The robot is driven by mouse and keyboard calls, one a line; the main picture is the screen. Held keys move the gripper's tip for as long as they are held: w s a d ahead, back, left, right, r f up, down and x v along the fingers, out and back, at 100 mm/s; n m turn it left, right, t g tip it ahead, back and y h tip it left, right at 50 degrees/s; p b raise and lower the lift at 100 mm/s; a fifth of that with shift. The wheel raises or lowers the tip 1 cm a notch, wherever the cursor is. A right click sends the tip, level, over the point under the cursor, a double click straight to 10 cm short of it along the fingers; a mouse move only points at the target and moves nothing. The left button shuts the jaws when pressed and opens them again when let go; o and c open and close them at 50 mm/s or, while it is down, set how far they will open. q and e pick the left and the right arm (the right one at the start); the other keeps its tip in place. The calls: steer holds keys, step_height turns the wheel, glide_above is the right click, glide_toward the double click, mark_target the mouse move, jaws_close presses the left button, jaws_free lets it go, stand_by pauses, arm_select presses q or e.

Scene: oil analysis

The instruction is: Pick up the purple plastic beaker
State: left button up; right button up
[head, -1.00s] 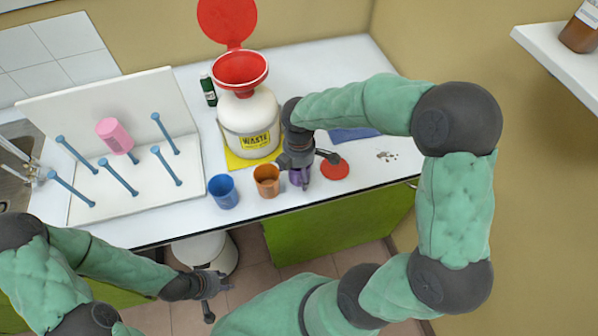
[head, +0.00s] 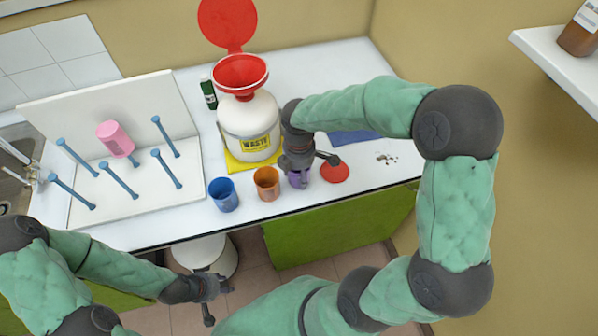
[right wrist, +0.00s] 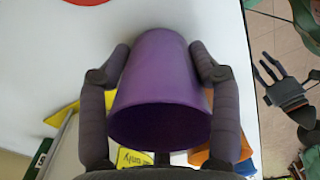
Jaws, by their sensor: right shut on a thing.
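The purple plastic beaker (head: 297,181) is at the front edge of the white counter, partly hidden by my right gripper (head: 308,168) in the head view. In the right wrist view the beaker (right wrist: 160,85) fills the middle, its open rim towards the camera. My right gripper's two dark fingers (right wrist: 160,62) press on opposite sides of it, so it is shut on the beaker. I cannot tell whether the beaker's base still touches the counter. My left gripper (head: 218,300) is open and empty in front of the counter, low down, away from the beaker.
An orange beaker (head: 266,184) and a blue beaker (head: 223,194) stand left of the purple one. A red disc (head: 335,171) lies just right. Behind are a waste jug (head: 248,125) with a red funnel (head: 241,73) and a drying rack (head: 150,207) holding a pink beaker (head: 115,138).

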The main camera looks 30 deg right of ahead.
steer(key=shift+r+p, duration=0.45)
steer(key=shift+r, duration=0.85)
steer(key=s+a+r+p, duration=0.4)
steer(key=s+a+r, duration=0.2)
steer(key=s+r, duration=0.4)
steer(key=shift+s+a, duration=0.35)
steer(key=shift+s, duration=0.75)
